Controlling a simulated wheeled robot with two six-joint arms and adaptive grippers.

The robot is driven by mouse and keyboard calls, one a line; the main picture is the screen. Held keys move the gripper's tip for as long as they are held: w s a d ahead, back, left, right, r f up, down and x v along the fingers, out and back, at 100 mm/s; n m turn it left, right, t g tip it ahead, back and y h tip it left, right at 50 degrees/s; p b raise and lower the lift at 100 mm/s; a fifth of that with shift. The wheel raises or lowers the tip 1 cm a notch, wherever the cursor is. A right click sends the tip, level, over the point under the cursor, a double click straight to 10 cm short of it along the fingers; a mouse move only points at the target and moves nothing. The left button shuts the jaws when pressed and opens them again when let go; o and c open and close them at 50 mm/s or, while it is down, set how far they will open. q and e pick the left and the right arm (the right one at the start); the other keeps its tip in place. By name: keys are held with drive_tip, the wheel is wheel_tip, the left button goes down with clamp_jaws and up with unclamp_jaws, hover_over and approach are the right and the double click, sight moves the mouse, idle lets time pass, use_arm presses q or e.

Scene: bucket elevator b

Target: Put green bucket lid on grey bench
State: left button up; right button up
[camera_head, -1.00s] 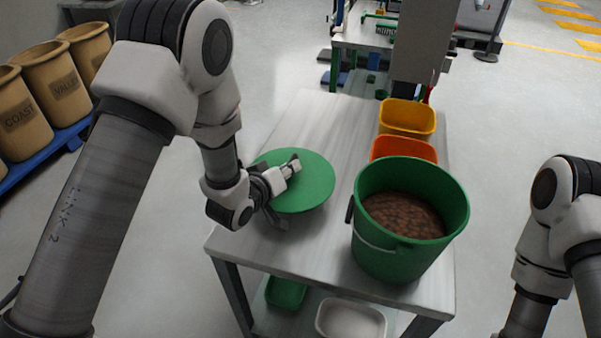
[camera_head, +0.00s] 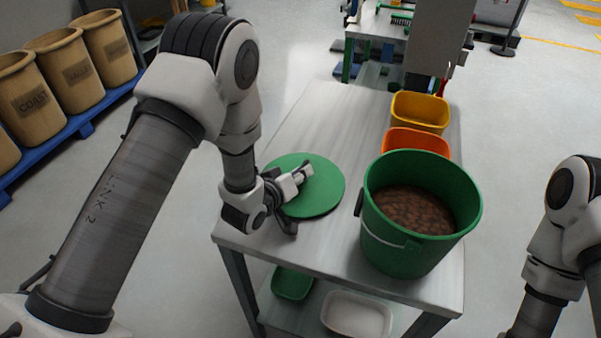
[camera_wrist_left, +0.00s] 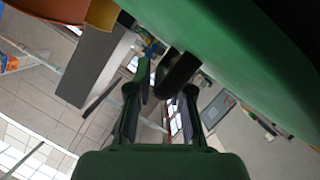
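The green bucket lid (camera_head: 322,196) is a flat disc at the left part of the grey bench (camera_head: 300,119), left of the green bucket (camera_head: 386,250). I cannot tell whether it touches the bench top. My left gripper (camera_head: 303,172) is at the lid's upper side. In the left wrist view the lid (camera_wrist_left: 245,60) fills the upper right, and its dark knob (camera_wrist_left: 178,76) shows between the fingers (camera_wrist_left: 166,92). The bucket is open and holds brown contents. My right arm shows at the right edge, but its gripper is out of view.
An orange bin (camera_head: 416,142) and a yellow bin (camera_head: 420,111) stand behind the bucket. A green tray (camera_head: 291,284) and a white tray (camera_head: 357,316) sit on the lower shelf. The bench top behind the lid is clear. Tan barrels (camera_head: 32,95) stand at far left.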

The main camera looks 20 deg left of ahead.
use_arm(q)
drive_tip(key=shift+o, duration=0.3)
drive_tip(key=shift+r+p, duration=0.45)
drive_tip(key=shift+r, duration=0.05)
drive_tip(key=b+v, duration=0.1)
drive_tip(key=v, duration=0.8)
drive_tip(key=shift+s+a+r, duration=0.1)
drive_tip(key=shift+s, duration=0.2)
drive_tip(key=shift+p+v, duration=0.65)
drive_tip(key=shift+v, duration=0.55)
